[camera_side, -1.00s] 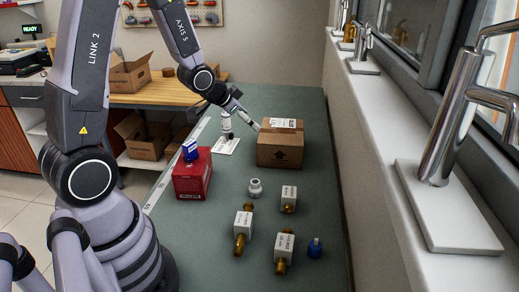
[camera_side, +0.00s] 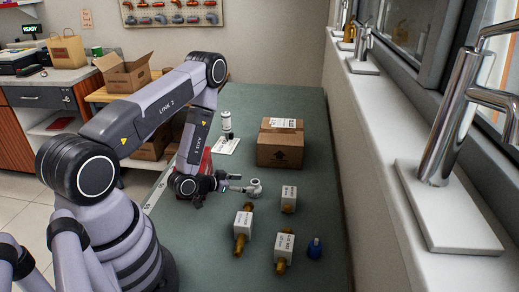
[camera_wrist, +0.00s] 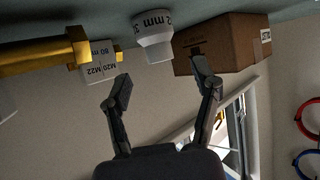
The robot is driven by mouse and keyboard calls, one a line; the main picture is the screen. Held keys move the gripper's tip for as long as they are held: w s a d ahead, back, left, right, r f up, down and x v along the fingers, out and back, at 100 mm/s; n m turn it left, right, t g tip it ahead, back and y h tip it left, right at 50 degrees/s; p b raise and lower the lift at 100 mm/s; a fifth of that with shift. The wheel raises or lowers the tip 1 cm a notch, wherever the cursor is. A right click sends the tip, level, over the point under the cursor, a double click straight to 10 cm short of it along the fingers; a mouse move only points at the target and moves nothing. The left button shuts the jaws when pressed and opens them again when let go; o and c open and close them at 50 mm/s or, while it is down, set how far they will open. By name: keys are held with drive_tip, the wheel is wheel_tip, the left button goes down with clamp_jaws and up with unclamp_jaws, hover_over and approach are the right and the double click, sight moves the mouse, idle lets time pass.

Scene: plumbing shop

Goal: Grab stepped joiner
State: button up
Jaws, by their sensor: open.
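The stepped joiner is a small white fitting (camera_side: 254,186) standing on the green bench, in the middle of the side view. In the wrist view the joiner (camera_wrist: 154,38) shows near the top centre, with a wide part marked in mm and a narrower end. My gripper (camera_side: 239,186) is low over the bench, pointing right at the joiner. In the wrist view my gripper (camera_wrist: 162,86) is open and empty, its two fingers spread apart. The joiner lies just beyond the fingertips, roughly in line with the gap, and is not between them.
A cardboard box (camera_side: 280,149) stands behind the joiner. Boxed brass fittings stand nearby: one to the right (camera_side: 289,195), two in front (camera_side: 243,223) (camera_side: 284,247). A blue piece (camera_side: 315,249) is at front right. A red box (camera_side: 206,164) is partly hidden behind my arm.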

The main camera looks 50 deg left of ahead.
sight(252, 183)
drive_tip(key=x, duration=0.5)
drive_tip(key=c, duration=1)
